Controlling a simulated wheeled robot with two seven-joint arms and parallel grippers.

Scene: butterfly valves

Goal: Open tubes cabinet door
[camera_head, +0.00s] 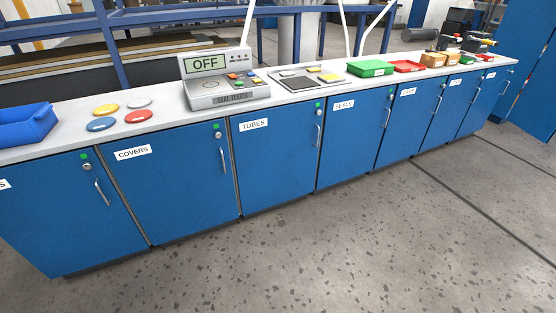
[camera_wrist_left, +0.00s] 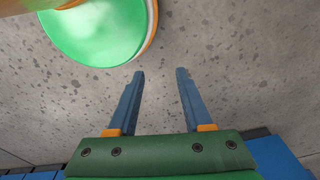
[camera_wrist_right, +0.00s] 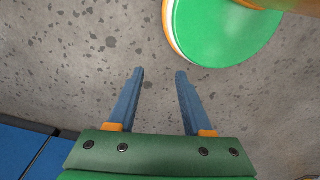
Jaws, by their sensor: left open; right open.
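The tubes cabinet door (camera_head: 275,155) is blue, carries a white TUBES label (camera_head: 254,125) and stands shut in the middle of the row in the head view. Its silver vertical handle (camera_head: 318,136) is near its upper right edge, below a round lock and a green mark (camera_head: 318,105). My left gripper (camera_wrist_left: 160,74) is open and empty above the speckled floor in the left wrist view. My right gripper (camera_wrist_right: 160,74) is open and empty above the floor in the right wrist view. Neither gripper shows in the head view, so their distance from the handle cannot be told.
The covers cabinet (camera_head: 174,185) adjoins on the left and the seals cabinet (camera_head: 350,140) on the right, both shut. The grey counter (camera_head: 165,120) carries a SEAL TESTER device (camera_head: 222,82), coloured discs and trays. The floor (camera_head: 360,240) before the cabinets is clear.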

